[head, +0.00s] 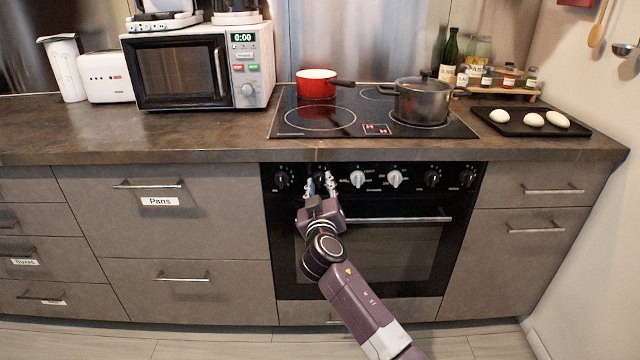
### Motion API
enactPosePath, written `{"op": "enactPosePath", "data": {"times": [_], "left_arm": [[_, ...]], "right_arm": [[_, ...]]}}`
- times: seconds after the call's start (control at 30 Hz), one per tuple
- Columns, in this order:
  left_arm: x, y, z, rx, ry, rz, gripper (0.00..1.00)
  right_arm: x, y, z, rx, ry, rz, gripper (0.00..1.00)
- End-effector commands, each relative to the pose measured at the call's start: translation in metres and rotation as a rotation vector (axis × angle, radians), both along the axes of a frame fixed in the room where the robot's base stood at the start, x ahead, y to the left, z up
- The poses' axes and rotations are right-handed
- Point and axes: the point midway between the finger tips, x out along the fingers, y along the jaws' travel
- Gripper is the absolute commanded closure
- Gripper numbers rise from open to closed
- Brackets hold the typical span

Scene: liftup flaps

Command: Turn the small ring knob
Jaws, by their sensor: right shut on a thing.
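The oven's black control panel (412,185) holds a row of several knobs, some black and some white. My right gripper (320,184) reaches up from below to the second knob from the left (319,175), a dark one. Its two fingers stand on either side of that knob and are shut on it. The fingers hide much of the knob, so its turn angle cannot be told. The labels are too small to read, so I cannot tell which knob is marked small ring. My left gripper is not in view.
A black knob (281,180) is close on the left and a white knob (357,179) on the right. The oven handle (400,219) runs just below. A red pan (317,84) and a grey pot (421,101) stand on the cooktop (290,122) above.

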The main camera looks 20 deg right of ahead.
Motion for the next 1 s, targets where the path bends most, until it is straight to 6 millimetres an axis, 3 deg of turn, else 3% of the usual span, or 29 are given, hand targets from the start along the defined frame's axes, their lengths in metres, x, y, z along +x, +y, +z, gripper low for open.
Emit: {"op": "enactPosePath", "data": {"times": [0.3, 0.77, 0.8, 0.93, 1.0], "left_arm": [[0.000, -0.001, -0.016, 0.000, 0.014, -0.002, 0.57], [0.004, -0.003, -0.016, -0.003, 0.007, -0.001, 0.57], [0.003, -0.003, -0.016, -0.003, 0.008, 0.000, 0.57], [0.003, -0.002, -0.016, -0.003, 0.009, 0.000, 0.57], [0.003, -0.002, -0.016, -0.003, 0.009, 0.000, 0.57]], "right_arm": [[0.000, 0.000, -0.001, -0.106, 0.034, 0.000, 0.98], [0.000, 0.000, -0.001, -0.120, 0.037, 0.000, 0.98], [0.000, 0.000, -0.001, -0.120, 0.037, 0.000, 0.71], [0.000, 0.000, -0.001, -0.120, 0.037, 0.000, 0.56], [0.000, 0.000, -0.001, -0.120, 0.036, 0.000, 0.56]]}}
